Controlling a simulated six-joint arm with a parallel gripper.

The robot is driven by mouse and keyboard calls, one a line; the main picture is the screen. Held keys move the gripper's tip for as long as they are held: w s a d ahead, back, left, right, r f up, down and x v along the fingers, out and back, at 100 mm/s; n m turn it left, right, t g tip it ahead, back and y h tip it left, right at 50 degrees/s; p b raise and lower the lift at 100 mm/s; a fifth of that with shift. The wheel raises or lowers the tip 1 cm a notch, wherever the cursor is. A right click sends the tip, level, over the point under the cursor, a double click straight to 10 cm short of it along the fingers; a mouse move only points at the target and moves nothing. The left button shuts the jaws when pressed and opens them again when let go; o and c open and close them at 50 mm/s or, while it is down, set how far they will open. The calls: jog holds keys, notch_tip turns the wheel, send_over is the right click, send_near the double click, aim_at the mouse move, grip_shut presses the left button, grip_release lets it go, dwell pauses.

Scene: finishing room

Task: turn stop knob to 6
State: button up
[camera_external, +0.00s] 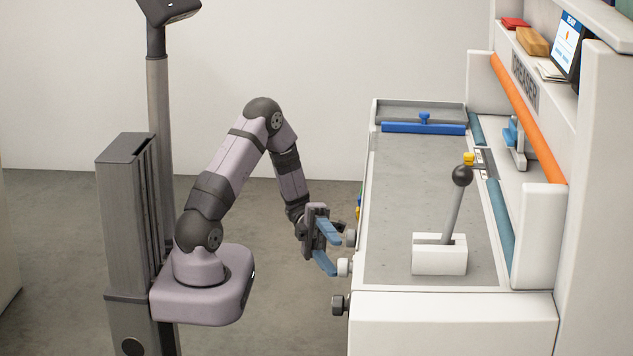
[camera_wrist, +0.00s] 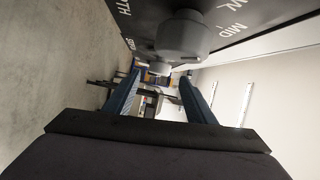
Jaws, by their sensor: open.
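Several knobs sit on the front face of the creaser machine: a grey one (camera_external: 350,238), a whitish one (camera_external: 344,267) and a dark one (camera_external: 340,304). I cannot tell which is the stop knob, and no 6 is readable. My gripper (camera_external: 334,248) is open and empty, its blue fingers close to the grey and whitish knobs; contact is unclear. In the wrist view my gripper (camera_wrist: 160,88) shows both fingers apart. A large grey knob (camera_wrist: 183,36) is beyond and above them, beside a partly readable "MID" label, with a smaller knob (camera_wrist: 158,69) farther off.
The machine's grey bed (camera_external: 410,200) carries a lever (camera_external: 453,210) with a black ball on a white block. A blue bar (camera_external: 424,128) crosses its far end. An orange roller (camera_external: 527,115) runs along the right. Open floor (camera_external: 290,320) lies left of the machine.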

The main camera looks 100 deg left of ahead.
aim_at(342, 268)
jog(key=shift+p+x, duration=0.4)
jog(key=shift+x, duration=3.3)
jog(key=shift+f, duration=0.1)
